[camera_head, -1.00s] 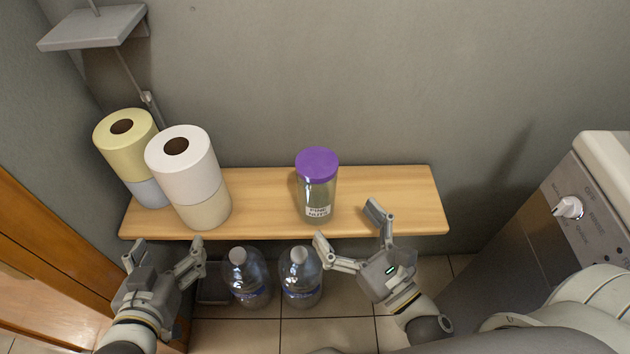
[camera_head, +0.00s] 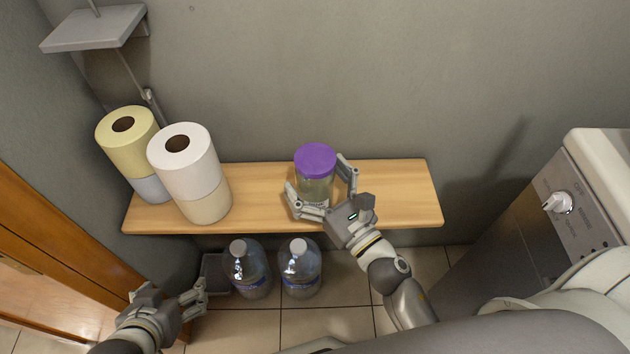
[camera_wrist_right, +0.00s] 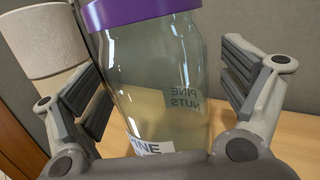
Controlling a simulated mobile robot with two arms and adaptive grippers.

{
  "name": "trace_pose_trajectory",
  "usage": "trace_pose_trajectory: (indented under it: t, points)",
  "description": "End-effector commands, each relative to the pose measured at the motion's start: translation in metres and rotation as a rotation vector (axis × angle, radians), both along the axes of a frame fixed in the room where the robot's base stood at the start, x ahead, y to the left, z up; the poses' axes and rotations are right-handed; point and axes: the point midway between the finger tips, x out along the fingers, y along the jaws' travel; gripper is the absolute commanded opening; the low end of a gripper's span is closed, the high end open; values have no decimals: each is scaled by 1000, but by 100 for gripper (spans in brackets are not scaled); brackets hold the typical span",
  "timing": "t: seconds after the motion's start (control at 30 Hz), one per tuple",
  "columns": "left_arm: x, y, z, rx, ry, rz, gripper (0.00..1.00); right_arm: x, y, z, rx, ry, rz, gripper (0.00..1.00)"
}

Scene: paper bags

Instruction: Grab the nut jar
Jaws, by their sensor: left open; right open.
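The nut jar (camera_head: 315,163) is a clear jar with a purple lid, standing upright on the wooden shelf (camera_head: 405,190). In the right wrist view the jar (camera_wrist_right: 155,80) fills the middle and a label reads "PINE NUTS". My right gripper (camera_head: 320,190) is open around the jar, one finger on each side. In the right wrist view a gap shows between the jar and the right finger; contact on the left side is unclear. My left gripper (camera_head: 190,290) is open and empty, low at the left, below the shelf front.
Stacked toilet rolls stand on the shelf's left part, a white one (camera_head: 190,165) and a yellow one (camera_head: 125,145) on top. Two water bottles (camera_head: 247,272) stand on the floor below. A white appliance (camera_head: 590,190) is at the right. The shelf's right part is clear.

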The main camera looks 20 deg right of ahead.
Motion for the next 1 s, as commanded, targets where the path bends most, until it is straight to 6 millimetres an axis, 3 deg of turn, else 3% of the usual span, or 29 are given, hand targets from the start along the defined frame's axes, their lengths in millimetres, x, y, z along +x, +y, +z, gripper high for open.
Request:
trace_pose_trajectory:
  t: [0.23, 0.7, 1.0]
  points:
    - [-1, 0, -1, 2, 5, 1, 82, 1, 0, 0, 0, 1, 0, 92]
    - [-1, 0, 0, 1, 3, 0, 82, 1, 0, 1, 0, -2, 1, 34]
    - [-2, 1, -1, 3, 12, 1, 82, 1, 1, 2, 0, -2, 1, 34]
